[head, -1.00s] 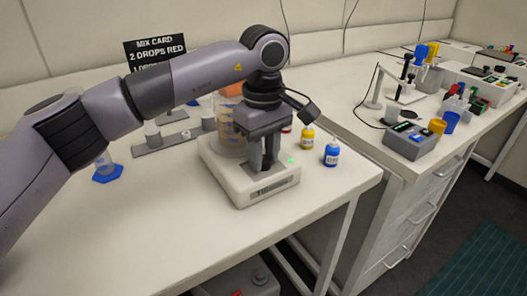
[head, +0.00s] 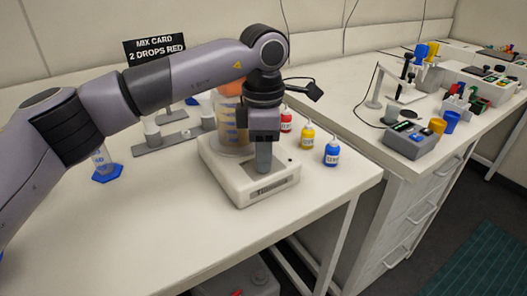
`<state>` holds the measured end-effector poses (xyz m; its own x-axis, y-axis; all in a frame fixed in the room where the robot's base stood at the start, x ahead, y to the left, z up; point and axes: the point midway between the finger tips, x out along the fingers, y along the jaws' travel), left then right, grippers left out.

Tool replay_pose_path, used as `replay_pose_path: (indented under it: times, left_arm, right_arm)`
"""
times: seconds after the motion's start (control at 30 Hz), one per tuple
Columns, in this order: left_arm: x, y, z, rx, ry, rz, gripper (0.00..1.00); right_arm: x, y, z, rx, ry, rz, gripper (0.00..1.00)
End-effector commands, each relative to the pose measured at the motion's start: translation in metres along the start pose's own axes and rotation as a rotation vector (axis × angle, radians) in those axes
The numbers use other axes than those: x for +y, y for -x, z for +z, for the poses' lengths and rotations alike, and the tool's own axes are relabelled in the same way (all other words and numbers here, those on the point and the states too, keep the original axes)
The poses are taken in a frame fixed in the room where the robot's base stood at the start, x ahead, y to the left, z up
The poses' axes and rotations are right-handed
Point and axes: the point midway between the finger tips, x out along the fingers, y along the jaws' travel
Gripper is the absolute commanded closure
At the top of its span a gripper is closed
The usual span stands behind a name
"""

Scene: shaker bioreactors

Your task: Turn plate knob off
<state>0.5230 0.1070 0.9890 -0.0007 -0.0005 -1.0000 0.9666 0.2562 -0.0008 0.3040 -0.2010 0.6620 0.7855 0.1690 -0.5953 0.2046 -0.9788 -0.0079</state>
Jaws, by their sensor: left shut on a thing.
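The white plate device (head: 232,183) stands on the left bench, with a beaker (head: 230,128) of amber liquid on it. My left gripper (head: 263,168) points down over the device's front panel, with its fingertips at the panel. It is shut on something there. The knob itself is hidden behind the fingers. A dark label strip (head: 269,190) shows on the device's front face. My right gripper is not in view.
Red (head: 286,121), yellow (head: 307,138) and blue (head: 332,153) dropper bottles stand just right of the device. A grey rack (head: 170,144) and a blue-based cylinder (head: 106,166) are left. The bench's front left is clear.

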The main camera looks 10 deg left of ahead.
Motion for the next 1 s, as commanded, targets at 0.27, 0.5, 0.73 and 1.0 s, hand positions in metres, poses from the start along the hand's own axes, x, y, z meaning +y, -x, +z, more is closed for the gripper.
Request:
replay_pose_path:
  times: [0.27, 0.5, 0.73, 1.0]
  left_arm:
    - [0.0012, 0.0015, -0.0009, 0.0, 0.252, 0.004, 0.99]
    - [0.0011, 0.0015, -0.0009, 0.0, 0.416, 0.003, 0.99]
    - [0.001, 0.0017, -0.0009, 0.0, 0.51, 0.003, 0.99]
    - [0.001, 0.0018, -0.0009, 0.0, 0.548, 0.003, 0.99]
  right_arm:
    - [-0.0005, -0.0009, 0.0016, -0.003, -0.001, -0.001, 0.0]
    - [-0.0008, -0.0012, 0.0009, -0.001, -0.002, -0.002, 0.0]
    - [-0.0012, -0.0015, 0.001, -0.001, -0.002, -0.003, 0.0]
    - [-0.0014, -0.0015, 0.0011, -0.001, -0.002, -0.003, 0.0]
